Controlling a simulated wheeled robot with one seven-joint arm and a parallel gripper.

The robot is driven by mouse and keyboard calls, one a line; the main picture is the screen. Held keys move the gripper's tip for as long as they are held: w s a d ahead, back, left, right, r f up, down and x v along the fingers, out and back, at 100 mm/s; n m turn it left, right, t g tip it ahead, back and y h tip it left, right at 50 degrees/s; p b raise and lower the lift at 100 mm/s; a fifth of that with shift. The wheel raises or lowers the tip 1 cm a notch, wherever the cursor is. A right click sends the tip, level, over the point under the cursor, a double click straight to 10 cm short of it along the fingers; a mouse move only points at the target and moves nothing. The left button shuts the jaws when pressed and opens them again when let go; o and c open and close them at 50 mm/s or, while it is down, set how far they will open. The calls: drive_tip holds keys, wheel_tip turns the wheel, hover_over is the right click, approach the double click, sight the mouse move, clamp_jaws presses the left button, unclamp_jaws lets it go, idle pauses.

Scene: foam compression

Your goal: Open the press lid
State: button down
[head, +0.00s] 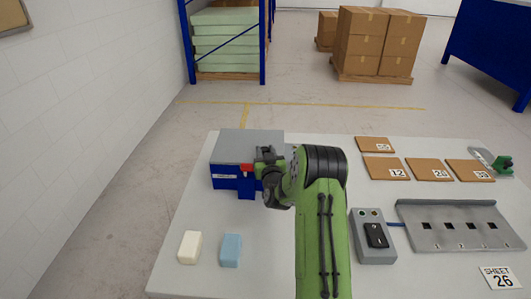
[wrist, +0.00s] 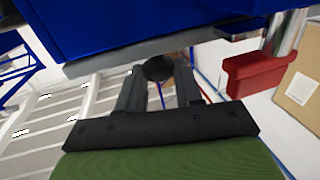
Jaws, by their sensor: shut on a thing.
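The press (head: 228,182) is a blue box at the left back of the table, with its flat grey lid (head: 245,142) lying down on top. In the wrist view the press (wrist: 120,20) fills the top, with the grey lid edge (wrist: 105,60) beside it. My gripper (head: 266,160) is at the right front of the press. In the wrist view, the fingers of my gripper (wrist: 158,76) are shut on a dark round knob (wrist: 158,68) by the lid edge. A red latch piece (head: 246,168) is on the press front; it also shows in the wrist view (wrist: 255,76). My arm hides part of the press's right side.
A white block (head: 189,247) and a blue block (head: 230,250) lie in front of the press. A grey switch box (head: 374,245), a metal tray (head: 455,238) and several brown numbered sheets (head: 385,168) lie to the right. Open space is above the press.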

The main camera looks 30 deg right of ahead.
drive_tip(key=shift+r, duration=0.1)
drive_tip(key=shift+r+p, duration=0.55)
drive_tip(key=shift+p, duration=0.45)
drive_tip(key=r+g+p, duration=0.1)
drive_tip(key=r+p, duration=0.1)
drive_tip(key=p, duration=0.1)
drive_tip(key=w+d+r+g+y+p, duration=0.1)
drive_tip(key=r+p, duration=0.1)
drive_tip(key=p, duration=0.1)
drive_tip(key=w+r+g+y+p, duration=0.1)
drive_tip(key=r+p, duration=0.1)
drive_tip(key=p, duration=0.1)
drive_tip(key=shift+w+d+r+m+g, duration=0.15)
drive_tip(key=shift+d+r+m+g, duration=0.15)
drive_tip(key=shift+d+r+m, duration=0.1)
drive_tip(key=w+d+r+g+p, duration=0.1)
drive_tip(key=w+d+r+p, duration=0.5)
drive_tip(key=w+r+p, duration=0.1)
drive_tip(key=shift+w+d+r+y, duration=0.35)
drive_tip(key=shift+w+r+y, duration=0.1)
drive_tip(key=shift+w, duration=0.55)
